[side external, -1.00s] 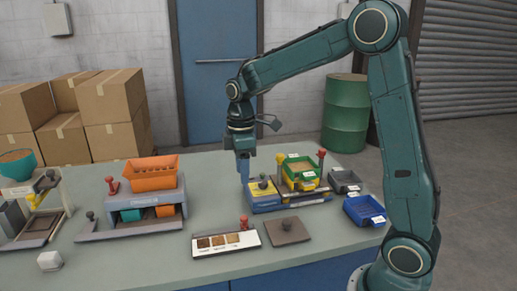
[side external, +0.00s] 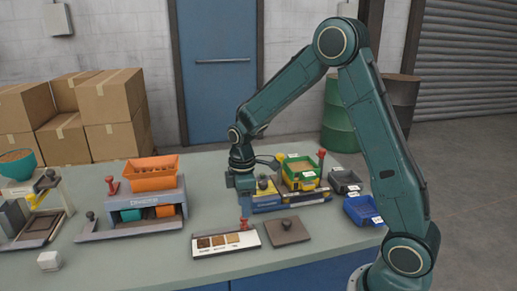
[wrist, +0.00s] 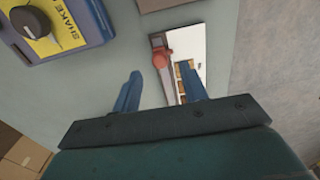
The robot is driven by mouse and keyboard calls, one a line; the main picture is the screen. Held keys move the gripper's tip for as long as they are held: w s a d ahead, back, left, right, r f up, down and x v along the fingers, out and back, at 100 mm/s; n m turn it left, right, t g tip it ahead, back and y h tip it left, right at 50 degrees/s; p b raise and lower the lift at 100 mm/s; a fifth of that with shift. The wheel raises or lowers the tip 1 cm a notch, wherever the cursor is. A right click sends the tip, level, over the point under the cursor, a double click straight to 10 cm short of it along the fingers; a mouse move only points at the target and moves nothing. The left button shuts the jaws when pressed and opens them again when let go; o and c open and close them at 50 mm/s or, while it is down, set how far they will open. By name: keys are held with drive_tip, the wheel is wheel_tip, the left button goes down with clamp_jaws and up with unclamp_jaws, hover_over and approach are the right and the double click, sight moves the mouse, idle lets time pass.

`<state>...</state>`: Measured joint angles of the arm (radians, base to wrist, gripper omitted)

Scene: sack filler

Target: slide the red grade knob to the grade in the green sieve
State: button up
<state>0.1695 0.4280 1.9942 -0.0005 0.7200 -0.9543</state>
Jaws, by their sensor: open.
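The white grade board (side external: 226,243) lies on the bench near its front edge, with a few brown to tan swatches. The red grade knob (side external: 244,225) is at the board's right end, partly hidden by my fingers; it also shows in the wrist view (wrist: 161,60). The green sieve (side external: 301,172) sits on the yellow and blue shaker behind, with tan material in it. My gripper (side external: 244,208) points down above the knob. In the wrist view my open gripper (wrist: 160,86) has one blue finger on each side of the knob's line, with nothing held.
A blue bin (side external: 363,210) and a dark bin (side external: 345,181) stand right. An orange hopper unit (side external: 152,168) stands left.

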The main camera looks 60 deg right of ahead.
sight(244, 222)
drive_tip(key=shift+f, duration=1.6)
clamp_jaws()
